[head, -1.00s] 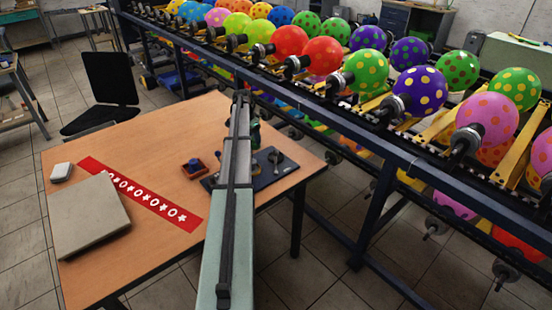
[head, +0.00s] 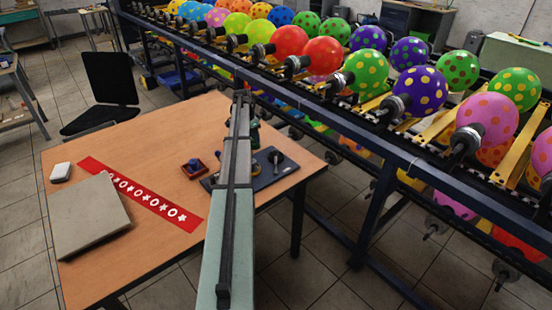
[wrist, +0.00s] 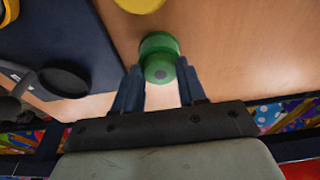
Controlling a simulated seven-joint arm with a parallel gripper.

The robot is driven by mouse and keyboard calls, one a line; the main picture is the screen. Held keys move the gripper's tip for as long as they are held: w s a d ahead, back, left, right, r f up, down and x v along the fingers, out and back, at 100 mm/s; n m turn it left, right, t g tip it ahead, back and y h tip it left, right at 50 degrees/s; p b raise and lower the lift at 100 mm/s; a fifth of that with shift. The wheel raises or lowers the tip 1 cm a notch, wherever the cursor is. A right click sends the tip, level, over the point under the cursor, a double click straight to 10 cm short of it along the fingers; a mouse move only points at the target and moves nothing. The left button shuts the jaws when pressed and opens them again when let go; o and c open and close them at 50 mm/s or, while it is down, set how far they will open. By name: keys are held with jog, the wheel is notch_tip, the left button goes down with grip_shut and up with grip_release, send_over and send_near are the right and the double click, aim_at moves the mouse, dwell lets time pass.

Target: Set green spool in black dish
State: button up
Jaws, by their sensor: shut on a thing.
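The green spool (wrist: 158,62) sits between the two fingers of my gripper (wrist: 160,90) in the wrist view, with the fingers shut on its sides. The spool is over the wooden table; I cannot tell whether it touches it. The black dish (wrist: 64,80) is a small round shape to the left of the spool, at the dark mat (wrist: 32,75), apart from the gripper. In the head view my arm hides most of the gripper and the spool. A dark round thing with a handle (head: 276,157) shows on the mat there.
A yellow thing (wrist: 138,4) lies close beyond the spool. A balloon rack (head: 400,160) stands along the right.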

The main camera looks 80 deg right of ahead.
jog(key=shift+r, duration=0.7)
dwell(0.7)
jog(key=shift+r, duration=3.1)
jog(key=s+a+r, duration=0.1)
jog(key=s+a, duration=0.9)
jog(key=s, duration=0.1)
jog(key=shift+w+d+f, duration=0.1)
jog(key=shift+d+f, duration=0.05)
jog(key=shift+f, duration=1)
jog(key=shift+w+d+f, duration=0.1)
jog(key=shift+f, duration=1.05)
jog(key=shift+f, duration=0.25)
jog(key=o, duration=1)
jog(key=shift+c, duration=0.2)
jog(key=shift+r, duration=0.1)
